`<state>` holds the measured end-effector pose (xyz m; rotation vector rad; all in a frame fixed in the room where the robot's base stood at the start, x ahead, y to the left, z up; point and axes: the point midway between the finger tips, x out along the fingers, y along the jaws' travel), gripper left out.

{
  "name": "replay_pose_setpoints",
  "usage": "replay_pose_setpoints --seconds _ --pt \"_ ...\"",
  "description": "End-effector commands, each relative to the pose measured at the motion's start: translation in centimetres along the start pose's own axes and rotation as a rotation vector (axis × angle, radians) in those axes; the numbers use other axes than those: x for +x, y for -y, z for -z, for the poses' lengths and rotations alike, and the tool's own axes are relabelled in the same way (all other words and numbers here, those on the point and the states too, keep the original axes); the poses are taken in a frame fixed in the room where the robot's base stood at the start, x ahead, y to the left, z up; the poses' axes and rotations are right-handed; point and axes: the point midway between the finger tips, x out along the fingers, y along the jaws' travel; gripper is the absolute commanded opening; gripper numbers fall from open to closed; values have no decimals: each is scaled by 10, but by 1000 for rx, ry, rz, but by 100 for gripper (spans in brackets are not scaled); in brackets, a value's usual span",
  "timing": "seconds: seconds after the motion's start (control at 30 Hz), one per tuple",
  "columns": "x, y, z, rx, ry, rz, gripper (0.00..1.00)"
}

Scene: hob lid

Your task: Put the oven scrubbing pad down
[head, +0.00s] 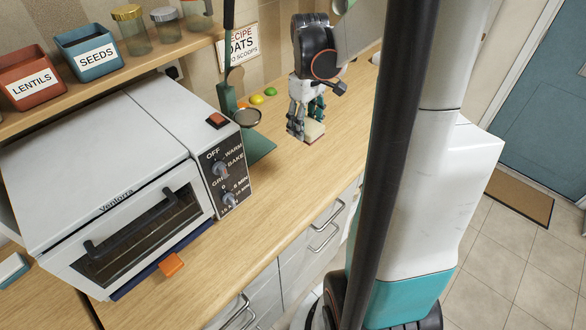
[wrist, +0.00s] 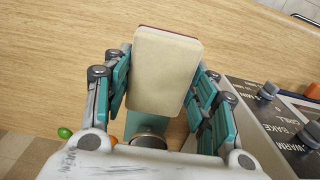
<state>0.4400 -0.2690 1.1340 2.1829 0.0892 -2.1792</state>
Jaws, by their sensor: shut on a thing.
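The oven scrubbing pad (head: 314,132) is a cream block with a dark red edge. In the wrist view the pad (wrist: 166,70) fills the space between the fingers, its cream face towards the camera. My gripper (head: 306,122) is shut on it, with teal finger pads on both sides. It points down at the wooden worktop (head: 265,190), to the right of the toaster oven. The pad is at or just above the worktop; I cannot tell whether it touches.
The white toaster oven (head: 110,170) stands left, with an orange piece (head: 171,265) at its front. A shelf holds bins (head: 88,48) and jars. Worktop in front is clear.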

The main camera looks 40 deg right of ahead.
Motion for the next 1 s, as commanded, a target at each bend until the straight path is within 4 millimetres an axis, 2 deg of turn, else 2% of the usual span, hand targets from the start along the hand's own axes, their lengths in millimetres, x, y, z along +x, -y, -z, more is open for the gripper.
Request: replay_pose_setpoints --seconds 0.6,1.0 --pt "137 -1 -1 2 0 -2 33" --pt "171 0 -1 2 0 -1 33"
